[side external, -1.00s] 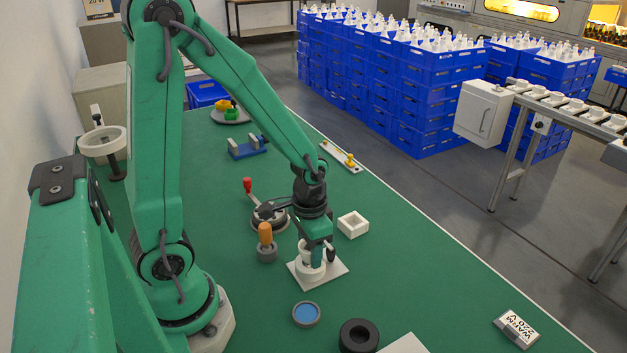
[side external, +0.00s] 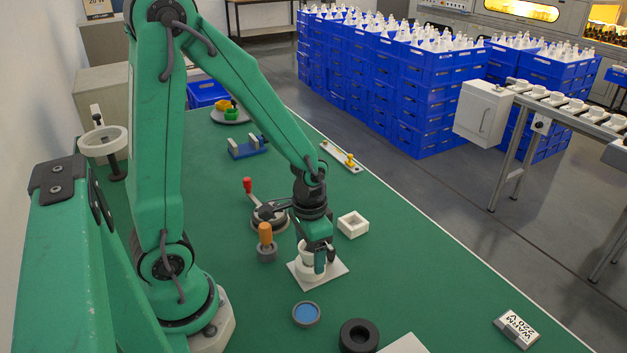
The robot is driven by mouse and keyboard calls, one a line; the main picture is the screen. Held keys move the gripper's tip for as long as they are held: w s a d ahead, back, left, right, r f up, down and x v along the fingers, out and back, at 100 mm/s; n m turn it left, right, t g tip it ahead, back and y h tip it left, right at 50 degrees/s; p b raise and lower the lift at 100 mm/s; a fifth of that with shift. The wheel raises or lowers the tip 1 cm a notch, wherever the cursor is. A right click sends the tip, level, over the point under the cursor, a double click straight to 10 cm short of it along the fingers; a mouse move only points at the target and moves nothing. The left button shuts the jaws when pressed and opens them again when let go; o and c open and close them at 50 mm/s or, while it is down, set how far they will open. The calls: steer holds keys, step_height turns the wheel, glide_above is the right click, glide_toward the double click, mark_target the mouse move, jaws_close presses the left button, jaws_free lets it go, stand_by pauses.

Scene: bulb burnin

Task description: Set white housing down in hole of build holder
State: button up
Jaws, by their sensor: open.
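The white housing (side external: 305,250) stands upright on the white build holder (side external: 334,270), a square plate with a round raised seat (side external: 309,270). The housing looks seated in the ring of the holder, but my gripper hides part of it and I cannot see how deep it sits. My gripper (side external: 322,262) points down at the housing's right side. Its jaws are open, and one finger shows in front of the housing.
An orange-handled tool in a dark stand (side external: 266,242) is close left of the holder. A red-handled press (side external: 268,212) and a white square tray (side external: 353,224) stand behind. A blue round pad (side external: 306,313) and a black ring (side external: 358,336) lie in front.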

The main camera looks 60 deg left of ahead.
steer(key=shift+r, duration=0.15)
step_height(320, 180, up, 8)
steer(key=shift+f, duration=0.2)
stand_by(0.4)
steer(key=s+r+t, duration=0.2)
steer(key=r, duration=0.4)
steer(key=s+d+r+t, duration=0.1)
steer(key=s+r+t, duration=0.2)
steer(key=r, duration=0.3)
steer(key=shift+d+r+n+t, duration=0.25)
steer(key=shift+n+t, duration=0.05)
steer(key=shift+n, duration=0.1)
stand_by(1.4)
